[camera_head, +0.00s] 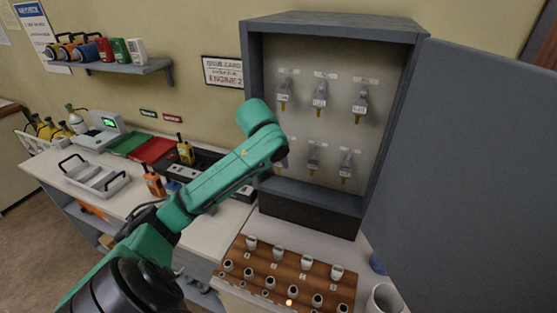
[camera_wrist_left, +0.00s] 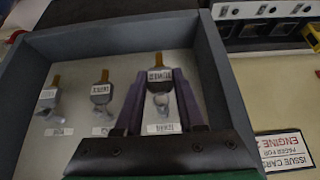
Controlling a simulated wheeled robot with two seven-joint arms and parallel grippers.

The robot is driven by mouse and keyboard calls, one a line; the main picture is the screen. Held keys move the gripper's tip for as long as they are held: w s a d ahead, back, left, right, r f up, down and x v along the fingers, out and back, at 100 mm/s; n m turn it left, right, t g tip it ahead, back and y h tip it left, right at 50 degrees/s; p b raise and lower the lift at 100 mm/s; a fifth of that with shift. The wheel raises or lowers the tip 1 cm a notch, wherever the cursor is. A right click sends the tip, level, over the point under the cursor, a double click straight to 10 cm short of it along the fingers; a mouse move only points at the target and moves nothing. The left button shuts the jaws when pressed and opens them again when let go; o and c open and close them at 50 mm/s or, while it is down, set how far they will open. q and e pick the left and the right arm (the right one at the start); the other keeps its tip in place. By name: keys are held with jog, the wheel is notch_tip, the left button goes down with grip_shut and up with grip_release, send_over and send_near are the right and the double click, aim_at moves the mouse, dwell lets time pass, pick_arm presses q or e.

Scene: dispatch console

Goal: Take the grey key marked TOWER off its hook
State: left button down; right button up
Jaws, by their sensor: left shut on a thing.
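The grey key marked TOWER (camera_wrist_left: 158,76) is at the right end of its row in the left wrist view, which is turned upside down. A white label (camera_wrist_left: 163,128) that appears to read TOWER is on the back panel by it. My left gripper (camera_wrist_left: 160,84) is shut on this key, one dark finger on each side, and the key is still at its hook place. In the head view my green left arm hides most of the gripper; part of the lower left key (camera_head: 282,161) shows past it. My right gripper is not in view.
Other grey keys hang in the open cabinet (camera_head: 333,22), such as the lower middle key (camera_head: 314,157). The cabinet door (camera_head: 465,170) stands open at right. A brown rack (camera_head: 262,262) with several cups lies below. The worktop at left holds radios and trays.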

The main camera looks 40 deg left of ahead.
pick_arm(q)
jog(key=s, duration=0.1)
jog(key=s+d+r, duration=0.1)
jog(key=s, duration=0.1)
jog(key=s+r, duration=0.1)
jog(key=shift+s+d, duration=0.35)
